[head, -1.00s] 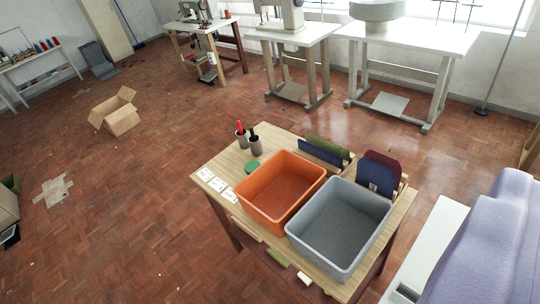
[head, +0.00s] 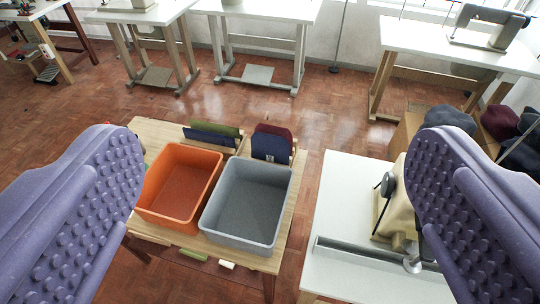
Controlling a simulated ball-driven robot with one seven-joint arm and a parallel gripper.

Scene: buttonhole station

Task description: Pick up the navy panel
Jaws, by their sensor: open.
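Two navy pieces stand in holders at the back of the wooden table (head: 285,215). A long, low navy panel (head: 209,138) leans in front of an olive panel (head: 216,128) at the back left. A rounded navy panel (head: 268,148) with a small pale mark stands in front of a maroon panel (head: 277,131) at the back right. I cannot tell which one the task means. My gripper (head: 274,150) is open and empty, its two purple studded fingers wide apart at the left and right of the view. Both panels are well beyond it.
An orange bin (head: 147,205) and a grey bin (head: 218,236) stand on the table in front of the panels. A white table with a sewing machine (head: 393,210) is close on the right. More white tables (head: 255,9) line the back wall. Bare floor lies between.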

